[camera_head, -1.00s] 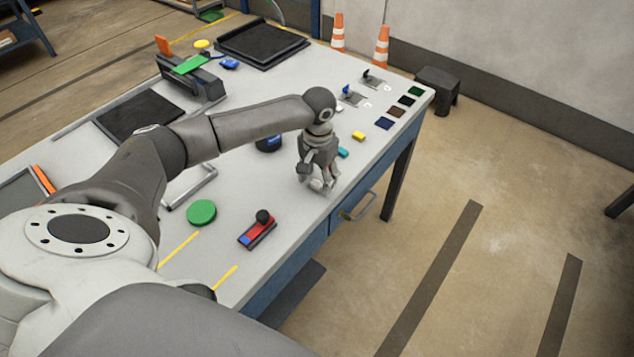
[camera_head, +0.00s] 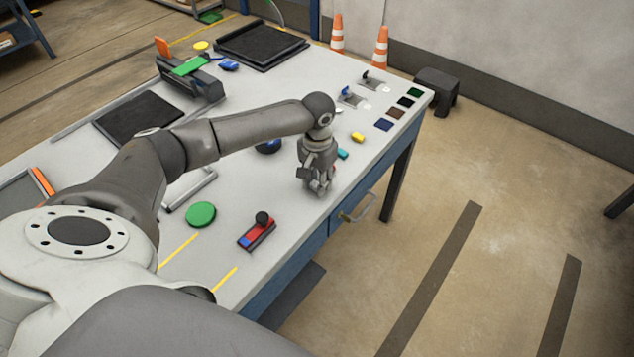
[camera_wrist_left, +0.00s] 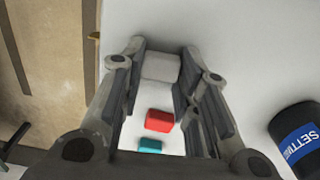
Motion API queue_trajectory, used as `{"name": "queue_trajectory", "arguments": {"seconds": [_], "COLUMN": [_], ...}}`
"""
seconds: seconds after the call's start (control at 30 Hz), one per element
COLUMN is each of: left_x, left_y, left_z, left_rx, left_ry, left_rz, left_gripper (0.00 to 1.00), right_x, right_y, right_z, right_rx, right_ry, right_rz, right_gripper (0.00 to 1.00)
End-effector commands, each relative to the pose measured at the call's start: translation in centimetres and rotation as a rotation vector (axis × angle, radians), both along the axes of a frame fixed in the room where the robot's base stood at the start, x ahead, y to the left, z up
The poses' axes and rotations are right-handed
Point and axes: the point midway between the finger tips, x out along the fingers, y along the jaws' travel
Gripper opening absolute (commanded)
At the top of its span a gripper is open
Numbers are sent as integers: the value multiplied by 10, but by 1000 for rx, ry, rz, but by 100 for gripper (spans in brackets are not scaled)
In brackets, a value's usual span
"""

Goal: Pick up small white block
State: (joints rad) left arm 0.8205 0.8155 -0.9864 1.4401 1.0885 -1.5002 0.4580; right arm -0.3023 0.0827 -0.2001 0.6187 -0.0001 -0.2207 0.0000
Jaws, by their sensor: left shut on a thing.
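The small white block (camera_wrist_left: 160,67) shows in the left wrist view between the fingertips of my left gripper (camera_wrist_left: 162,70). The gripper is shut on it. In the head view my left gripper (camera_head: 320,188) points down at the table near its front edge. The block is not clear there, as the fingers cover it. I cannot tell whether the block still touches the table. My right gripper is not in view.
A red block (camera_wrist_left: 158,121) and a teal block (camera_wrist_left: 150,146) lie beside the gripper. A yellow block (camera_head: 358,137) is farther along the table. A dark labelled cylinder (camera_wrist_left: 300,142) stands nearby. A green disc (camera_head: 201,214) and a red device (camera_head: 258,231) lie nearer.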

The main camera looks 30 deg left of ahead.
Motion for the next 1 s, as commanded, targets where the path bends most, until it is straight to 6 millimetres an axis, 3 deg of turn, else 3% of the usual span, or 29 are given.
{"name": "queue_trajectory", "arguments": {"seconds": [0.27, 0.57, 0.8, 1.0], "left_x": [2, -3, -8, -10], "left_y": [0, -56, -112, -135], "left_z": [27, 93, 115, 126], "left_rx": [-1, -4, -4, -2], "left_ry": [-5, -7, -3, -2], "left_rz": [0, -7, -5, -1], "left_gripper": [19, 19, 19, 19], "right_x": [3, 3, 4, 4], "right_y": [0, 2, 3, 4], "right_z": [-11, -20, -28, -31], "right_rx": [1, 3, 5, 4], "right_ry": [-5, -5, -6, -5], "right_rz": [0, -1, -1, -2], "right_gripper": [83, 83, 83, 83]}}
